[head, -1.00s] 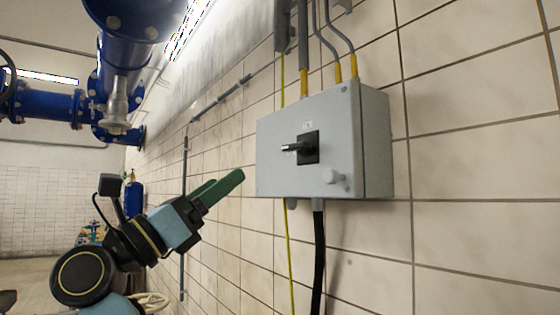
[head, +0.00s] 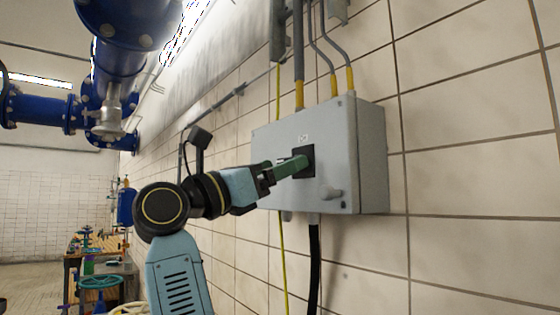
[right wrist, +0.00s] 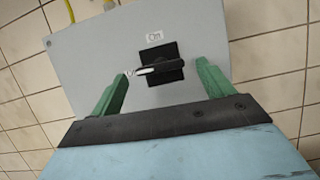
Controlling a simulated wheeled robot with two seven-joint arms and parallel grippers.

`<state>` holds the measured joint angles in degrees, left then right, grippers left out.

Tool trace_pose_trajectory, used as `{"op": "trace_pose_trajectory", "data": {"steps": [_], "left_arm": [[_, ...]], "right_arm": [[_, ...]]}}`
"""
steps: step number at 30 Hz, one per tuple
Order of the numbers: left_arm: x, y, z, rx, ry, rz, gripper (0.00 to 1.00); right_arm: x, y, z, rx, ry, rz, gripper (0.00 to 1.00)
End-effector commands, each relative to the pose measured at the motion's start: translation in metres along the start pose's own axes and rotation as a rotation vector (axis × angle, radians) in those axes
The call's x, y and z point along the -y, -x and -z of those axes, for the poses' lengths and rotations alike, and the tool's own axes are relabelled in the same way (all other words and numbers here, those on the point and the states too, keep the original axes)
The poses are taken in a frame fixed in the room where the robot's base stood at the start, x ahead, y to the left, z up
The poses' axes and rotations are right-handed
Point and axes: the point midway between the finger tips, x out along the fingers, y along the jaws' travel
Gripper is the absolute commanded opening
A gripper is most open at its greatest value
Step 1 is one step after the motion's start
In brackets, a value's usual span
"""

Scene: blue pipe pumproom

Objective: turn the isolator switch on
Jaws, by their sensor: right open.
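The isolator switch (head: 310,161) is a black rotary handle on a square black plate on the front of a grey box (head: 345,140). In the right wrist view the handle (right wrist: 160,70) lies horizontal, its pale-marked end pointing left at a small, partly hidden label. The "On" label (right wrist: 154,37) is above the plate. My right gripper (head: 289,166) has its green fingers at the switch. In the right wrist view the open fingers (right wrist: 163,75) stand left and right of the handle with gaps. I cannot tell whether they touch the box. My left gripper is not in view.
Grey conduits (head: 298,60) enter above; a black cable (head: 314,270) and a yellow-green wire (head: 282,260) run down. Blue pipes (head: 125,40) are at upper left.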

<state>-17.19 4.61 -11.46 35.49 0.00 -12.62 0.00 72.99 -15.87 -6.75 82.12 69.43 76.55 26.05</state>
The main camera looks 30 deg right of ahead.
Motion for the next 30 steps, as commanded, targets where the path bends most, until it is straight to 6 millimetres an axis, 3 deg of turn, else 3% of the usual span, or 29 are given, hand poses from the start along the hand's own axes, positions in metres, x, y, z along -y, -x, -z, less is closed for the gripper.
{"op": "trace_pose_trajectory", "data": {"steps": [5, 14, 24, 30], "left_arm": [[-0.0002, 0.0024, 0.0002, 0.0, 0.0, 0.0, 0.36], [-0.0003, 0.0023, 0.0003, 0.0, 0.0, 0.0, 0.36], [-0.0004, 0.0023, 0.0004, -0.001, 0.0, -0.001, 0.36], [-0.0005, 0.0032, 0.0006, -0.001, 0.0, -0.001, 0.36]], "right_arm": [[0.0003, -0.0126, -0.0003, 0.0, 0.0, 0.001, 0.8], [0.0002, -0.0138, 0.0, 0.0, 0.0, 0.0, 0.79], [0.0001, -0.0135, 0.0, 0.0, 0.0, 0.0, 0.35], [0.0, -0.0135, -0.0002, 0.0, -0.011, 0.005, 0.35]]}}
